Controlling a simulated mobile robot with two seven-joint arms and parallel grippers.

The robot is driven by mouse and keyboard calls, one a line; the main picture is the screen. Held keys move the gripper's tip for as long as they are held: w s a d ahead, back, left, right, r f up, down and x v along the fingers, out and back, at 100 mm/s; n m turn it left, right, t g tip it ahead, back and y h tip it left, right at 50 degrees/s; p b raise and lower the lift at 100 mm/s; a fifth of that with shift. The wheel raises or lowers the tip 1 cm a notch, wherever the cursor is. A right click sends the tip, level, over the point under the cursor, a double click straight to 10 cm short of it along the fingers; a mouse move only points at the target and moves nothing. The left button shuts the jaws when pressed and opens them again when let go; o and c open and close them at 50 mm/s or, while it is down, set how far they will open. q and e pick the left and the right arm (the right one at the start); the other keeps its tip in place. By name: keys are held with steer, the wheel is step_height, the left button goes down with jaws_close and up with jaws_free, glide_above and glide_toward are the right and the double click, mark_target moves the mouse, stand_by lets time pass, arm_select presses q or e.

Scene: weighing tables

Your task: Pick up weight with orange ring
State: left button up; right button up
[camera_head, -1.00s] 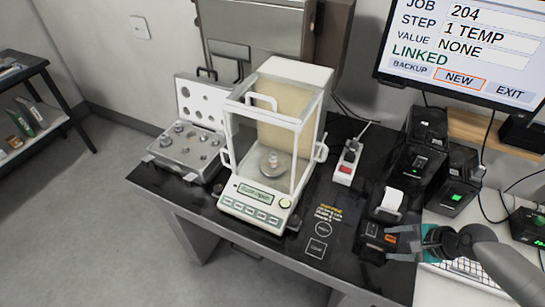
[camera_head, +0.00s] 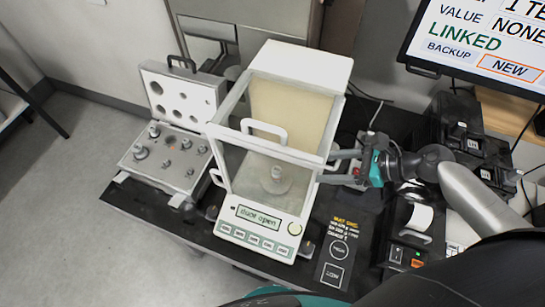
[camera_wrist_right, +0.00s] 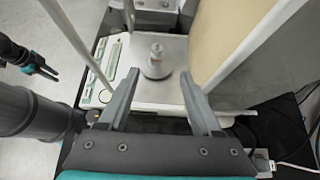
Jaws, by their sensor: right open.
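A metal weight (camera_head: 277,172) stands upright on the round pan inside the glass balance (camera_head: 262,225). It also shows in the right wrist view (camera_wrist_right: 157,54), ahead of the fingers. I cannot make out an orange ring on it. My right gripper (camera_head: 338,166) is at the balance's right side, its fingertips by the opening. In the right wrist view the right gripper (camera_wrist_right: 158,78) is open and empty, its fingers apart and short of the weight. My left gripper (camera_wrist_right: 46,70) shows at the left edge of the right wrist view, away from the weight, its jaw state unclear.
The balance display appears to read "door open". An open weight case (camera_head: 165,160) with several weights stands left of the balance. Posts and frame bars of the balance flank my right gripper. A printer (camera_head: 412,222) and a monitor (camera_head: 490,45) stand at the right.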

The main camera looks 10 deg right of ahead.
steer(key=x, duration=0.8)
steer(key=shift+a+f+b, duration=0.25)
steer(key=shift+a+b, duration=0.1)
steer(key=shift+b, duration=0.05)
steer(key=shift+w+a+f, duration=0.2)
steer(key=shift+a+f, duration=0.05)
steer(key=shift+a, duration=0.1)
steer(key=x, duration=0.5)
steer(key=shift+a+r, duration=0.15)
steer(key=shift+a, duration=0.05)
arm_select(q)
steer(key=shift+s+f, duration=0.35)
steer(key=shift+s, duration=0.25)
steer(key=shift+s+f, duration=0.35)
steer(key=shift+s, duration=0.2)
arm_select(e)
steer(key=shift+c, duration=0.2)
steer(key=shift+c, duration=0.7)
arm_select(q)
steer(key=shift+s, duration=0.2)
arm_select(e)
jaws_close()
